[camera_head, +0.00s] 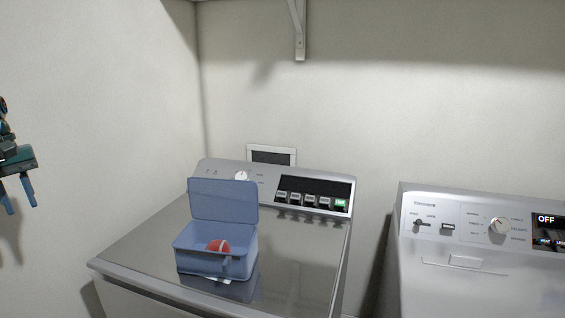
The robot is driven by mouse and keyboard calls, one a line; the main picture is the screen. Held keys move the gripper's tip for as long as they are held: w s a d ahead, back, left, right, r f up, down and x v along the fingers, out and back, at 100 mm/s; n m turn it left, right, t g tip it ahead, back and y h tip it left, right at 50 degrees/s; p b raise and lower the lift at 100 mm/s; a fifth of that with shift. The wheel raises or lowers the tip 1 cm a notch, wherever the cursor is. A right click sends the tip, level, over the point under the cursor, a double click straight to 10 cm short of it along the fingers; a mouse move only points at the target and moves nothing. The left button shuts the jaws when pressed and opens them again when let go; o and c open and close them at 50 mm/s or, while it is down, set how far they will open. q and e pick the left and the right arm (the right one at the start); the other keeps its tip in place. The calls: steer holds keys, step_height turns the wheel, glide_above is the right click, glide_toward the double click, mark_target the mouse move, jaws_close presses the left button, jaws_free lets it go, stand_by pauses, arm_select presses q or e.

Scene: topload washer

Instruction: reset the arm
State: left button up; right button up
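My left gripper (19,196) is at the far left edge of the head view, in front of the left wall. Its two blue fingers point down and stand apart, with nothing between them. It is well to the left of the washer and touches nothing that I can see. The rest of the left arm is cut off by the picture's edge. My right gripper does not show.
A blue box (204,264) with its lid raised sits on the left machine's top (300,262), with a red ball (217,246) inside. A second machine (470,285) stands at the right. A shelf bracket (299,35) hangs on the back wall.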

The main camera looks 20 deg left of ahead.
arm_select(q)
steer(key=w+a+f+m+y, duration=0.3)
steer(key=f+y, duration=0.2)
steer(key=f, duration=0.1)
steer(key=w+a+f+m+y, duration=0.3)
steer(key=f+y, duration=0.2)
steer(key=f, duration=0.2)
steer(key=w+d+f+m+t, duration=0.2)
steer(key=d+f+m+t, duration=0.5)
steer(key=d+f+m, duration=0.6)
steer(key=s+d+f+m+h, duration=0.25)
steer(key=s+d+f, duration=0.3)
steer(key=d, duration=0.35)
steer(key=s+d+f+m+t+h, duration=0.1)
steer(key=s+d+f+h, duration=0.3)
steer(key=s+d, duration=0.45)
steer(key=s+d+f+m+h, duration=0.2)
steer(key=s+d+f+h, duration=0.25)
steer(key=d, duration=0.65)
steer(key=d+f+n+t, duration=0.1)
steer(key=d+n, duration=0.8)
steer(key=d, duration=0.9)
steer(key=shift+f+t+h, duration=0.3)
steer(key=shift+f+h, duration=0.05)
steer(key=shift+h, duration=0.05)
